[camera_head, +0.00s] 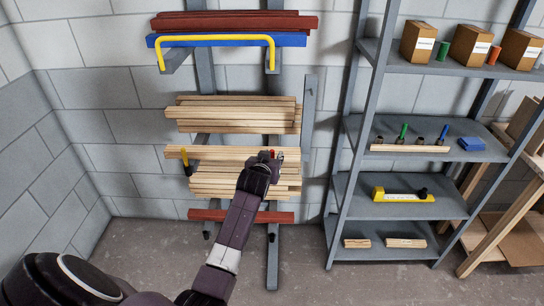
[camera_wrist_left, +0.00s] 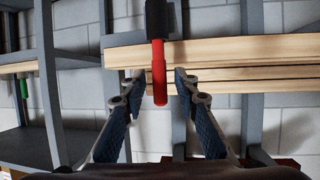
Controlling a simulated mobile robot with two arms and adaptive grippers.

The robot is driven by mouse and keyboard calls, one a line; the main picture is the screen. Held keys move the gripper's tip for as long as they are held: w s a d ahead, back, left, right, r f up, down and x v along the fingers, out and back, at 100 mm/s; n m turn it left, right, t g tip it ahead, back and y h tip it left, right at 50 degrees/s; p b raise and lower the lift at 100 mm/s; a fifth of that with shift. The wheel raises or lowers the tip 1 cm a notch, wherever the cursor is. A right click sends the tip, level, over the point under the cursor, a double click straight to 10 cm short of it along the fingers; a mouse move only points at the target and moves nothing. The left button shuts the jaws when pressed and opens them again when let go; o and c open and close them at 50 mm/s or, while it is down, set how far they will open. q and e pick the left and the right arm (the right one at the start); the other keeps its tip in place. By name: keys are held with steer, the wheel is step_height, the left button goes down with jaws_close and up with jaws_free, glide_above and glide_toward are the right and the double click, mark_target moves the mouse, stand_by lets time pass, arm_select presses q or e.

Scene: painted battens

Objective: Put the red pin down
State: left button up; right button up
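The red pin (camera_wrist_left: 159,75) shows in the left wrist view with a dark part (camera_wrist_left: 160,20) at its upper end in that picture. My left gripper (camera_wrist_left: 158,78) is open, its fingertips on either side of the pin with a visible gap on each side. In the head view this gripper (camera_head: 269,157) is at the right end of the middle battens, and a small bit of red (camera_head: 272,153) shows by its tip. Its fingers mostly hide the pin there. My right gripper is not in view.
Pale battens (camera_head: 240,115) lie stacked on a grey wall rack (camera_head: 272,255). A yellow pin (camera_head: 185,156) stands at the left of the rack. A yellow bar (camera_head: 215,38) crosses the top level. Grey shelves (camera_head: 455,207) with pins and boxes stand on the right.

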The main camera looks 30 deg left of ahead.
arm_select(q)
steer(key=shift+s+r, duration=0.1)
steer(key=b+v, duration=0.1)
steer(key=v, duration=1.1)
steer(key=s+d+f+m+g+h, duration=0.1)
steer(key=s+d+f+g, duration=0.2)
steer(key=f, duration=0.9)
steer(key=s+d+f+m+h, duration=0.2)
steer(key=s+d+f, duration=0.15)
steer(key=f, duration=0.85)
steer(key=s+d+f+m+g+h, duration=0.15)
steer(key=d+f, duration=0.35)
steer(key=f, duration=0.7)
steer(key=s+d+f+m+g, duration=0.1)
steer(key=s+d+f+g, duration=0.1)
steer(key=s+f, duration=0.7)
steer(key=s+d+f+g, duration=0.2)
steer(key=s+f, duration=0.5)
steer(key=s, duration=0.4)
steer(key=s+f+g, duration=0.1)
steer(key=s+f, duration=0.3)
steer(key=s, duration=0.7)
steer(key=s+f+m+g, duration=0.1)
steer(key=s+f+g, duration=0.1)
steer(key=s, duration=0.9)
steer(key=shift+s+f, duration=0.25)
steer(key=shift+f, duration=0.6)
